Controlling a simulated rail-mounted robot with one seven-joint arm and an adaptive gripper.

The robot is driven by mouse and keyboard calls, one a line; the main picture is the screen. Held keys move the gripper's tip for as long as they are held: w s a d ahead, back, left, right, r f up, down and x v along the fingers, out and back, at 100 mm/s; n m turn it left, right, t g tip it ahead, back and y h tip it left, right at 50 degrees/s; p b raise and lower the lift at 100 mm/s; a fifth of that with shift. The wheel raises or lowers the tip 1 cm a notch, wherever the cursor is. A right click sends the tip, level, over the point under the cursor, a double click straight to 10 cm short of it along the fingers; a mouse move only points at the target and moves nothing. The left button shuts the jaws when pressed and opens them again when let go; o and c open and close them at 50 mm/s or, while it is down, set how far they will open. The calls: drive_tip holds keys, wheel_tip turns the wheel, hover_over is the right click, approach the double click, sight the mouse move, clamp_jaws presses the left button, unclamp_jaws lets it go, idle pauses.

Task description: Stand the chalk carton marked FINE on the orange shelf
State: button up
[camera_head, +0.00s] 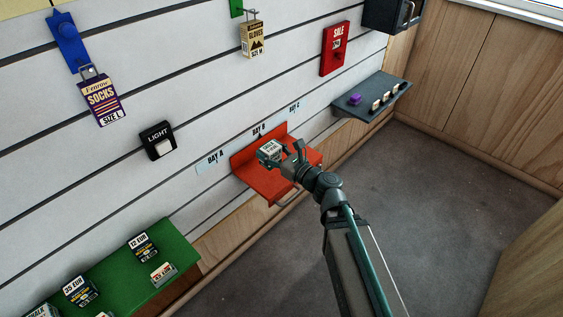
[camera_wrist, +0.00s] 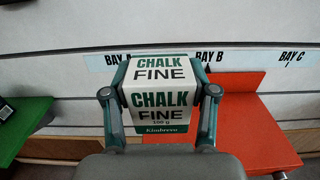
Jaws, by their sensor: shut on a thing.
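The white and green chalk carton (camera_wrist: 161,102) faces the wrist camera with the words CHALK FINE readable and upright. My gripper (camera_wrist: 160,88) is shut on it, one finger on each side. In the head view the carton (camera_head: 269,150) appears in front of the orange shelf (camera_head: 262,181), which is fixed low on the wall. In the wrist view the orange shelf (camera_wrist: 255,130) shows behind and to the right of the carton, which hides its left part. The gap between the carton's bottom and the shelf cannot be told.
Labels BAY A (camera_wrist: 117,60), BAY B and BAY C run along the wall above the shelf. A green shelf (camera_head: 120,272) with cartons and price cards stands at lower left. A grey shelf (camera_head: 371,97) with small items is at right. The orange shelf's visible top looks bare.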

drive_tip(key=w+d+f, duration=0.1)
drive_tip(key=w+f, duration=0.2)
drive_tip(key=w, duration=0.1)
drive_tip(key=w+f, duration=0.2)
drive_tip(key=w, duration=0.1)
drive_tip(key=w+d+f, duration=0.1)
drive_tip(key=w+f, duration=0.2)
drive_tip(key=w, duration=0.1)
drive_tip(key=shift+w+d+f, duration=0.3)
drive_tip(key=shift+d+f, duration=0.05)
drive_tip(key=shift+f, duration=1.65)
drive_tip(key=shift+f, duration=0.1)
drive_tip(key=shift+f, duration=0.15)
drive_tip(key=o, duration=1.2)
drive_tip(key=shift+o, duration=0.2)
